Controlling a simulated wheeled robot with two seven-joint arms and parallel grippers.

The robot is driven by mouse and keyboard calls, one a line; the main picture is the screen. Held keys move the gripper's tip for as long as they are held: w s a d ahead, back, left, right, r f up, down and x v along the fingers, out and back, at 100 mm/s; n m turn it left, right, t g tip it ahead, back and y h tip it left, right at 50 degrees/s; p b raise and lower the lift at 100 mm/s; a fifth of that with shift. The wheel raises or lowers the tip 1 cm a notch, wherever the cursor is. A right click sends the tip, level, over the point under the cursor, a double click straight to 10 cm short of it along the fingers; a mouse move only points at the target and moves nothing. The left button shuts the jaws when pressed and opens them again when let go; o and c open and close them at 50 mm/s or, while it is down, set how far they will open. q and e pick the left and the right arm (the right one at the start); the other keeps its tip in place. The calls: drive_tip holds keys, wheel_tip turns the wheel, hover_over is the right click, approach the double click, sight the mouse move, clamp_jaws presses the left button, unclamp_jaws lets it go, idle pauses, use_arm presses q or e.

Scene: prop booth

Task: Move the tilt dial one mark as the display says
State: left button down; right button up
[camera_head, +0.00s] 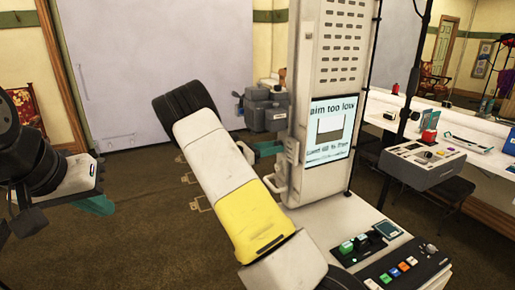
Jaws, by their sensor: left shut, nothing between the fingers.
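The display (330,131) on the white column (333,60) reads "aim too low" over a small diagram; its bottom line is too small to read. I cannot pick out the tilt dial for certain. My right gripper (268,148) is at the column's left side, close to a pale bracket-like part (290,165). Its teal finger shows edge on, and I cannot tell whether it is open or touches anything. My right arm's yellow and white link crosses the middle of the view. My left gripper (95,204) is shut and empty at the far left, away from the column.
The column's white base (345,220) carries a green button (346,247), dark controls and a panel with several coloured buttons (393,272). A grey box with knobs (422,163) stands at the right, by a white counter (470,130). Carpeted floor is clear at the left.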

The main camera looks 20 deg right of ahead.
clamp_jaws()
drive_tip(key=shift+n, duration=2)
drive_tip(key=o, duration=1.1)
unclamp_jaws()
drive_tip(key=shift+a, duration=0.1)
drive_tip(key=a, duration=0.5)
drive_tip(key=s+a, duration=0.1)
drive_tip(key=a, duration=0.1)
drive_tip(key=shift+a, duration=0.3)
